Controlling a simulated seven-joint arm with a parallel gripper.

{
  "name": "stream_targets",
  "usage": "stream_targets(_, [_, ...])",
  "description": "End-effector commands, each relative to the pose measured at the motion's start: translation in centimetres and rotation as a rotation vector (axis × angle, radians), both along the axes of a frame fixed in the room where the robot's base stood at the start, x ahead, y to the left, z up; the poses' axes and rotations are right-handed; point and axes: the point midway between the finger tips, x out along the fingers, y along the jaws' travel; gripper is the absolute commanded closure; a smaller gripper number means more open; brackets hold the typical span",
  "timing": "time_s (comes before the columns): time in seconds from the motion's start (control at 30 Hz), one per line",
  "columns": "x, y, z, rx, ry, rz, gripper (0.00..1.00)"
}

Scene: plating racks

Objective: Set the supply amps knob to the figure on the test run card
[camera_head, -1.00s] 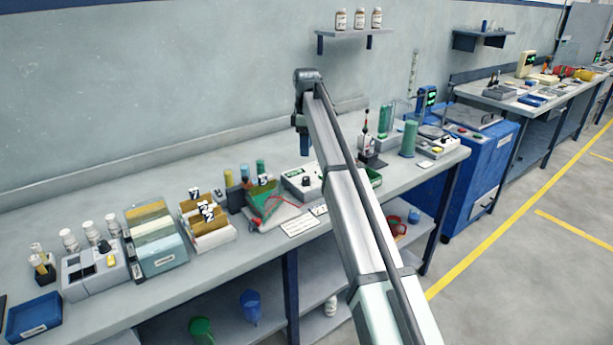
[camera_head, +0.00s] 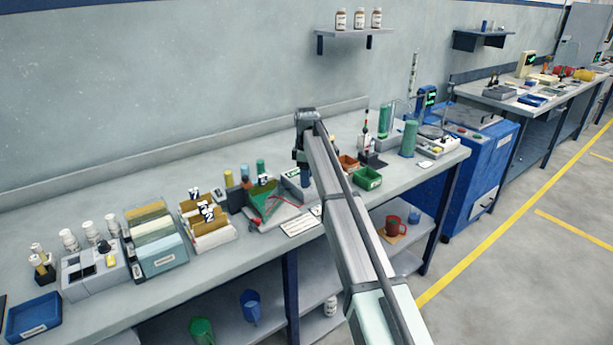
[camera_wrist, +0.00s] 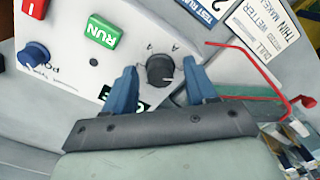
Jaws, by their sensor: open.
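The amps knob (camera_wrist: 160,71) is a dark round knob marked A on the pale front of the supply (camera_wrist: 70,85), with a light pointer mark at its edge. My gripper (camera_wrist: 159,66) is open, with its blue fingers on either side of the knob; I cannot tell whether they touch it.
On the supply, a green RUN button (camera_wrist: 104,32), a blue knob (camera_wrist: 33,56) and a red button (camera_wrist: 35,7) are nearby. A red wire (camera_wrist: 262,70) runs right of my gripper. A green bin (camera_head: 367,179) stands to the right on the bench.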

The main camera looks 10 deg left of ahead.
Motion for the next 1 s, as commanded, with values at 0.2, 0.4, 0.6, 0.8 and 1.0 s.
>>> stream_targets(0.2, [0.0, 0.0, 0.01, 0.0, 0.0, 0.0, 0.47])
stream_targets(0.4, [0.0, 0.0, 0.02, 0.0, 0.0, 0.0, 0.67])
stream_targets(0.6, [0.0, 0.0, 0.03, 0.0, 0.0, 0.0, 0.86])
stream_targets(0.8, [0.0, 0.0, 0.03, 0.0, 0.0, 0.0, 1.0])
stream_targets(1.0, [0.0, 0.0, 0.03, 0.0, 0.0, -0.025, 1.0])
